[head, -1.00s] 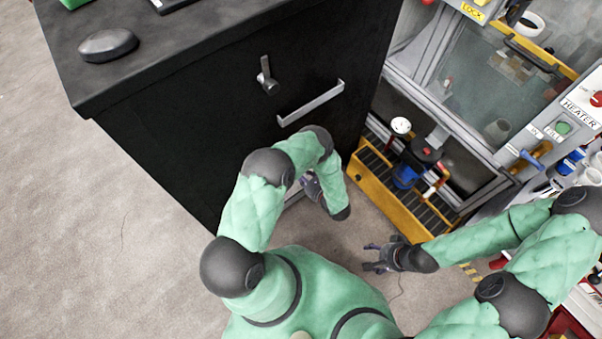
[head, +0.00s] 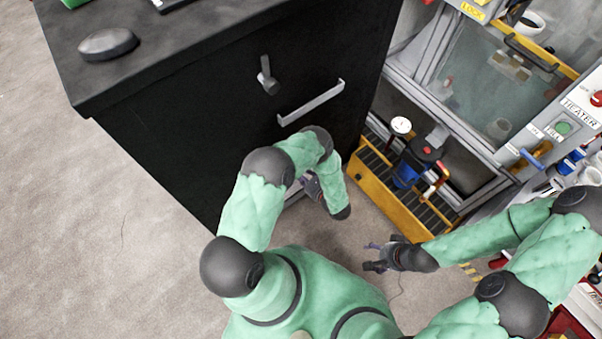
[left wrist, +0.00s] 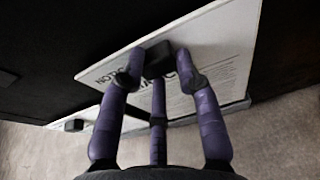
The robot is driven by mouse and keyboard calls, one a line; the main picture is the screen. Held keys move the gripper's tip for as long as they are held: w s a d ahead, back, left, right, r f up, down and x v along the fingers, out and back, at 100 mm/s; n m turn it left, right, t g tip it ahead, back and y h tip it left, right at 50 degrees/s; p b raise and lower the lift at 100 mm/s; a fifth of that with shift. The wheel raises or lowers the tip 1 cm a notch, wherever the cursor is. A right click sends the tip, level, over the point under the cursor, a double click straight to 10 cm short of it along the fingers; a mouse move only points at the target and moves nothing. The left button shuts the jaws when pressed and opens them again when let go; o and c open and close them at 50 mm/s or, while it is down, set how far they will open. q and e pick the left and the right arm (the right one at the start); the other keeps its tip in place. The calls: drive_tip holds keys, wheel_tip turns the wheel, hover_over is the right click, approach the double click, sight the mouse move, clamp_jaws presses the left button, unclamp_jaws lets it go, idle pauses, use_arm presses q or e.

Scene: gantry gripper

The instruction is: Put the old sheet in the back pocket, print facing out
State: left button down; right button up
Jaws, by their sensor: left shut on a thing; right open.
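In the left wrist view, my left gripper (left wrist: 160,75) is shut on a black block at the near edge of a stiff white sheet (left wrist: 215,60). The sheet is tilted, and its dark print faces the wrist camera. The fingers cover part of the lettering. Below it at the left is another pale panel (left wrist: 98,115) with a small black block (left wrist: 74,125); I cannot tell whether this is a pocket. In the head view, my left gripper (head: 312,187) is low by the black cabinet, mostly hidden by its arm. My right gripper (head: 372,256) is open and empty above the floor.
The black cabinet (head: 210,120) has a latch (head: 267,78) and a bar handle (head: 311,103). A yellow-framed step (head: 390,205) and a machine with a clear window (head: 495,90) stand to the right. Carpet at the left (head: 90,220) is free.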

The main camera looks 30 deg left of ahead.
use_arm(q)
wheel_tip(320, 180, down, 8)
idle(4.0)
drive_tip(key=c, duration=0.8)
unclamp_jaws()
drive_tip(key=v, duration=1.2)
drive_tip(key=shift+s, duration=0.1)
drive_tip(key=shift+f, duration=0.1)
